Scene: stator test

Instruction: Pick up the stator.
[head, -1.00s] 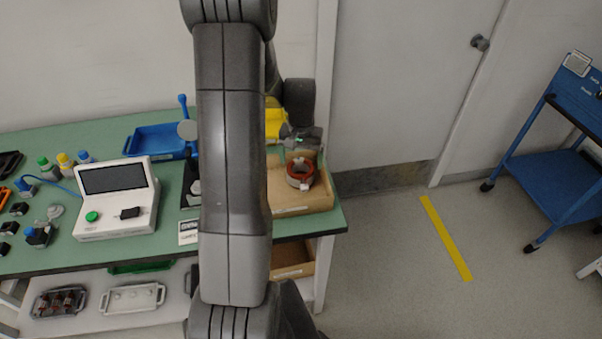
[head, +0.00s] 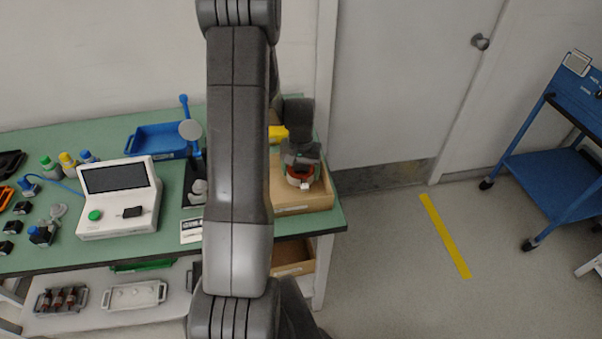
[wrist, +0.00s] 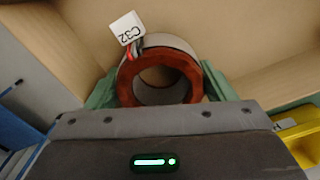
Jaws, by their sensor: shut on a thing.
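The stator (head: 300,178) is a ring with red-brown windings and a grey outer body. It is in the wooden tray (head: 290,207) at the right end of the green bench. In the wrist view the stator (wrist: 166,57) shows its open bore and a white tag marked C32 (wrist: 127,28) on its wires. My gripper (head: 301,170) is over the stator in the tray. In the wrist view its green fingers lie on both sides of the ring and are shut on it. The fingertips are partly hidden, and I cannot tell whether the stator touches the tray floor.
A yellow bin (head: 277,133) stands behind the tray. A white tester with a screen (head: 118,197), a blue tray (head: 158,142) and small bottles are to the left. My arm hides part of the bench. Open floor and a blue cart (head: 553,180) are at right.

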